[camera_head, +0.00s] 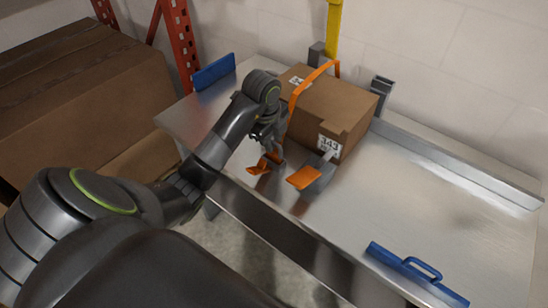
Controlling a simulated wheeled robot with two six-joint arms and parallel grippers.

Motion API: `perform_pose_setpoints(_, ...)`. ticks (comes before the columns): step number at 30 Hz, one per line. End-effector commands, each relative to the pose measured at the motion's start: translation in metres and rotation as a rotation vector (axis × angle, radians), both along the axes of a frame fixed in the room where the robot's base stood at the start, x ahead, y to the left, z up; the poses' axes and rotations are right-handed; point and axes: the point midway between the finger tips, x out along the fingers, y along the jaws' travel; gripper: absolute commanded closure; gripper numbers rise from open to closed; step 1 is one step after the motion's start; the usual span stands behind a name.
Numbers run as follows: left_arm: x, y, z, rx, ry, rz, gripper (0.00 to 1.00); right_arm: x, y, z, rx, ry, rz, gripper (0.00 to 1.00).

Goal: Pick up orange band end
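A brown cardboard box (332,109) with white labels stands on the metal table, against its back rail. An orange band (305,86) arches over the left part of the box and runs down its front left. An orange end piece (259,167) shows low at the table's front edge, just below my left gripper (273,151). The gripper's fingers are small and dark, and partly overlap the band, so I cannot tell whether they touch or grip it. A grey block with an orange flap (304,178) sits to the right, in front of the box. My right gripper is out of view.
A blue handled piece (417,274) lies at the front right edge, and a blue plate (213,71) stands at the far left. Grey brackets and a yellow post (333,30) stand behind the box. Large cartons (80,90) are at left.

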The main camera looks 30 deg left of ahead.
Motion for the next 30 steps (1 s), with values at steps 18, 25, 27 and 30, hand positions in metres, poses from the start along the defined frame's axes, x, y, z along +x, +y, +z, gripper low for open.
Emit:
perform_pose_setpoints(18,0.003,0.0,-0.017,0.002,-0.002,-0.001,0.97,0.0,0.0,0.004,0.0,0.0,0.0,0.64)
perform_pose_setpoints(25,0.003,0.0,-0.016,0.002,-0.002,-0.001,1.0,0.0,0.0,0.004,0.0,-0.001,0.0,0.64)
perform_pose_setpoints(27,0.003,0.0,-0.016,0.002,-0.002,-0.001,1.0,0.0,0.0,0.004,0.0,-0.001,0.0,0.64)
perform_pose_setpoints(30,0.003,0.0,-0.016,0.002,-0.002,-0.001,1.0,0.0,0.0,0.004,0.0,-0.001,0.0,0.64)
